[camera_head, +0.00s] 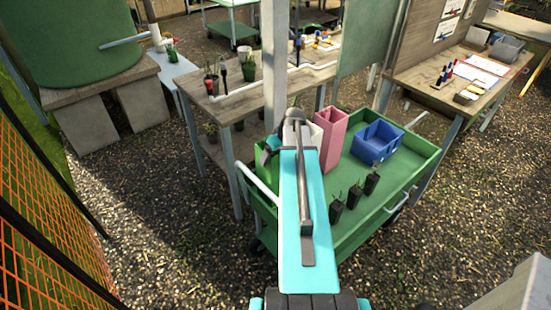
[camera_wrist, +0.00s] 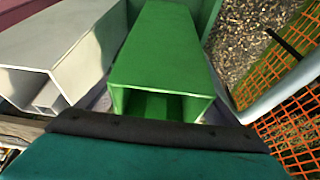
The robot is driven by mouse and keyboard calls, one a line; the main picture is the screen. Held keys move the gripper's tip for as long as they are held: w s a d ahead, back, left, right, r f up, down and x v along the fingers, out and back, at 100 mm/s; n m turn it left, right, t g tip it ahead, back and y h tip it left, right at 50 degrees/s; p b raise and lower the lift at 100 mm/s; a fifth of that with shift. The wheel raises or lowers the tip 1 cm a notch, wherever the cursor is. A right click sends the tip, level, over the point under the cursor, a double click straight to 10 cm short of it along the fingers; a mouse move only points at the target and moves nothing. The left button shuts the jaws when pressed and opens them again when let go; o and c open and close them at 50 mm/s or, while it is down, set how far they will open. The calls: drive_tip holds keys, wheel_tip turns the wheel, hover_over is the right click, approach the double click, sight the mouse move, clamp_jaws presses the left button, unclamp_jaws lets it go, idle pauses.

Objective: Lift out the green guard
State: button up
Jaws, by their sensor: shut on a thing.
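The green guard (camera_wrist: 165,50) is a square, hollow tube in the middle of the wrist view, with its open end towards the camera. My gripper (camera_wrist: 160,128) is shut on the near wall of its rim; the teal finger with a dark pad covers that edge. In the head view the green guard (camera_head: 264,172) shows only in part at the left end of the green cart (camera_head: 345,245), behind my arm. My gripper (camera_head: 270,146) is at its top there. The guard's lower end is hidden, so I cannot tell whether it is raised.
A white guard (camera_wrist: 60,50) stands close beside the green one, and a pink guard (camera_head: 333,140) beyond it. A blue crate (camera_head: 376,145) and several black seedling pots (camera_head: 354,196) stand on the cart. A grey post (camera_head: 274,60) rises behind my gripper. Orange netting (camera_head: 40,220) is left.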

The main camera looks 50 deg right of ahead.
wheel_tip(320, 180, up, 18)
drive_tip(key=b, duration=0.5)
drive_tip(key=shift+f, duration=0.25)
drive_tip(key=shift+s, duration=0.15)
idle(0.7)
